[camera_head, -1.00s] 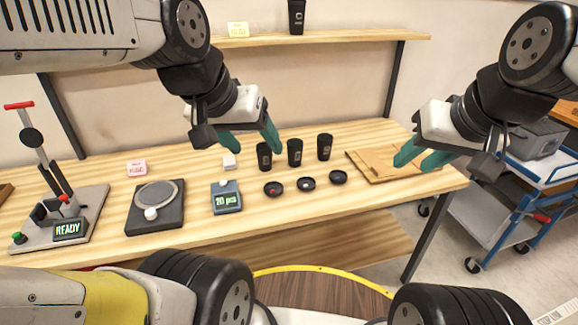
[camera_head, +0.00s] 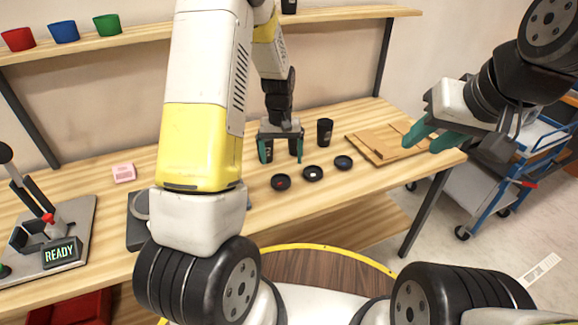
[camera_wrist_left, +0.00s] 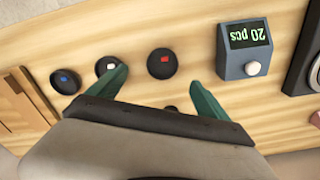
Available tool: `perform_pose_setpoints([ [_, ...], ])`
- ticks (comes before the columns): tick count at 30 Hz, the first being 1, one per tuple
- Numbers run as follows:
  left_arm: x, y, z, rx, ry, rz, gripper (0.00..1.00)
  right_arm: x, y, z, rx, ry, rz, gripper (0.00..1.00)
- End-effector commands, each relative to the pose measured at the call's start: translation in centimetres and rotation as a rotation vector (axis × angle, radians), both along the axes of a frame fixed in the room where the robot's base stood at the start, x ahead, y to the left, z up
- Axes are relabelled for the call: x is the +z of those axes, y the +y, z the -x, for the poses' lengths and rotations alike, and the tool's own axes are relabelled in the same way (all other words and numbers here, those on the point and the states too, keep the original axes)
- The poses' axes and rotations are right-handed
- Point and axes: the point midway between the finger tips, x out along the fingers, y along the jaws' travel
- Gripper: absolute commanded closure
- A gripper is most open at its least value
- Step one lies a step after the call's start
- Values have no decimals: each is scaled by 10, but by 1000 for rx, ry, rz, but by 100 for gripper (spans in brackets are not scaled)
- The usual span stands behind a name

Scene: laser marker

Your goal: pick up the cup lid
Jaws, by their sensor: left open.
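Three round black cup lids lie flat on the wooden table: one with a red mark (camera_head: 281,183), one with a white mark (camera_head: 313,173) and one with a blue mark (camera_head: 343,162). The left wrist view also shows the red-marked lid (camera_wrist_left: 162,63), the white-marked lid (camera_wrist_left: 108,66) and the blue-marked lid (camera_wrist_left: 66,82). My left gripper (camera_head: 281,152) is open and empty, pointing down behind the lids, in front of two black cups. In the wrist view the red-marked lid shows between its fingers. My right gripper (camera_head: 432,138) is open and empty above the table's right end.
A third black cup (camera_head: 325,131) stands right of my left gripper. A wooden board (camera_head: 378,152) lies at the right. Coloured cups line the shelf (camera_head: 140,32).

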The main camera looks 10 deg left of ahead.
Motion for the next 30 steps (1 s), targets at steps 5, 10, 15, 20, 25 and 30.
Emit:
perform_pose_setpoints([
  [5,-22,1,-3,5,17,-11,11,0,0,0,0,0,0,64],
  [10,-41,2,-2,5,18,-11,11,0,0,0,0,0,0,64],
  [15,-65,5,-2,4,18,-11,11,0,0,0,0,0,0,64],
  [20,-86,6,-3,4,16,-10,11,0,0,0,0,0,0,64],
  [25,-92,6,-3,4,14,-9,11,0,0,0,0,0,0,64],
  [30,-91,6,-3,4,14,-9,15,0,0,0,0,0,0,64],
])
